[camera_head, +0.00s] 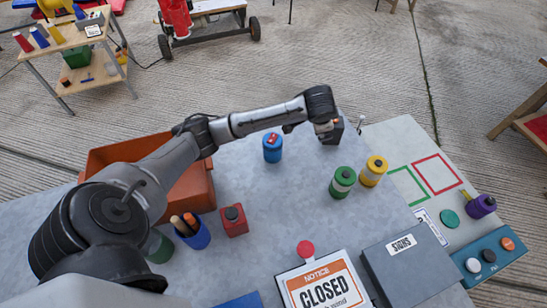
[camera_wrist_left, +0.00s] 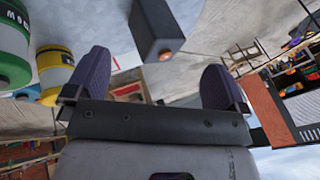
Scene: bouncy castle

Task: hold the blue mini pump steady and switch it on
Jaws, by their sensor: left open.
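The blue mini pump (camera_head: 272,149), a short blue cylinder with a red part on top, stands upright on the grey table below my left forearm. My left gripper (camera_head: 324,128) is to its right, at the table's far edge beside a dark grey box (camera_head: 335,134), and is apart from the pump. In the left wrist view its two purple fingers (camera_wrist_left: 157,80) are spread with nothing between them. The dark box (camera_wrist_left: 152,18) with an orange-red button is ahead of them. A blue patch at that view's left edge is too cut off to identify. My right gripper is not seen.
Green (camera_head: 342,182) and yellow (camera_head: 373,171) cylinders stand right of the pump. An orange crate (camera_head: 203,190), a red box (camera_head: 234,221) and a blue cup (camera_head: 196,237) are on the left. A CLOSED sign (camera_head: 325,286) and grey SIGNS box (camera_head: 405,268) are in front. The table centre is clear.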

